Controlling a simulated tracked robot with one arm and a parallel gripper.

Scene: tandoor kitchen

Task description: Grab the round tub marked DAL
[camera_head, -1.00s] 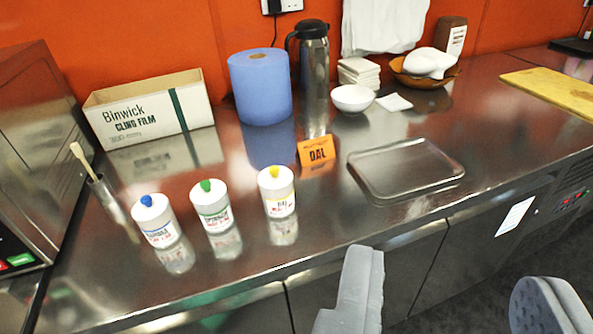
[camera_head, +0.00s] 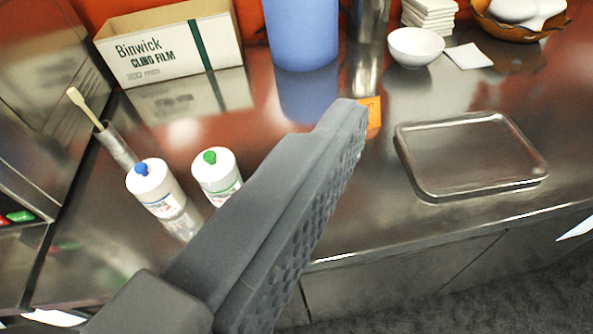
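The round tub marked DAL, white with a yellow knob in the earlier frame, does not show now; my finger covers the place where it stood, right of the green-knobbed tub. One grey finger of my gripper (camera_head: 285,215) reaches from the lower left to the middle of the view. Its studded pad faces right and down, with nothing against it. The other finger is out of view. The orange card (camera_head: 373,112), which read DAL earlier, shows only a sliver beside the fingertip.
A blue-knobbed tub (camera_head: 156,187) and a green-knobbed tub (camera_head: 216,176) stand left of my finger. The cling film box (camera_head: 165,42), blue roll (camera_head: 301,32) and white bowl (camera_head: 415,46) stand behind. The counter's front edge is bare.

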